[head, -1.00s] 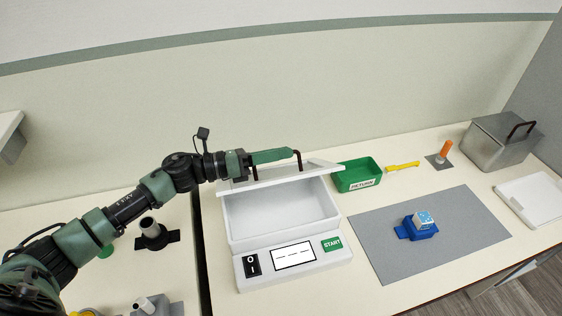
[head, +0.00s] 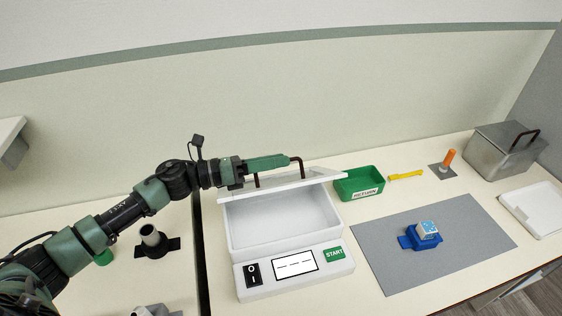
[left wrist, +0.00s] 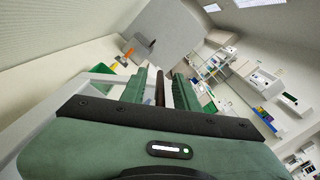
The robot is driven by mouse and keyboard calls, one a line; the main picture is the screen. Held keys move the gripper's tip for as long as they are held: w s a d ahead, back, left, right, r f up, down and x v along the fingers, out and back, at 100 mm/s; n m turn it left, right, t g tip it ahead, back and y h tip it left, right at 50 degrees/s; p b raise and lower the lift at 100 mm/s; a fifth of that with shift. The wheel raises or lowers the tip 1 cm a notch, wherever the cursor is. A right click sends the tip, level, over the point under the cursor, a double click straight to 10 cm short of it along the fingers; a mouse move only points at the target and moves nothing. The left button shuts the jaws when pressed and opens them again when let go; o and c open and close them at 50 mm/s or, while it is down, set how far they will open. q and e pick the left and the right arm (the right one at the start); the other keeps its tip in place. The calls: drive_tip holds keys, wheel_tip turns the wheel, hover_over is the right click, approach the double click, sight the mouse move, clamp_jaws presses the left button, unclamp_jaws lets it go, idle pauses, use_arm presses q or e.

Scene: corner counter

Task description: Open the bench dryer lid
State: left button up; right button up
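The bench dryer (head: 285,217) is a white box with a front panel. Its white lid (head: 322,179) is raised and tilted at the back, and the empty-looking inside shows. A dark brown arched handle (head: 300,170) stands on the lid. My left gripper (head: 285,161) lies along the handle's top bar from the left. In the left wrist view the handle bar (left wrist: 160,90) sits between the fingers of my left gripper (left wrist: 162,80), with a visible gap, so they look open around it. My right gripper is not in view.
A green tray (head: 358,184) stands right of the dryer. A grey mat (head: 400,265) bears a blue holder (head: 425,243) with a light-blue and white cube (head: 428,229). A metal box (head: 500,150) and a white plate (head: 532,207) are at the right. A wall runs behind.

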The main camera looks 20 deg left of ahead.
use_arm(q)
drive_tip(key=b, duration=0.2)
hover_over(253, 187)
drive_tip(key=shift+f, duration=0.25)
drive_tip(key=shift+s+a+r, duration=0.15)
drive_tip(key=shift+a, duration=0.15)
drive_tip(key=shift+r, duration=0.1)
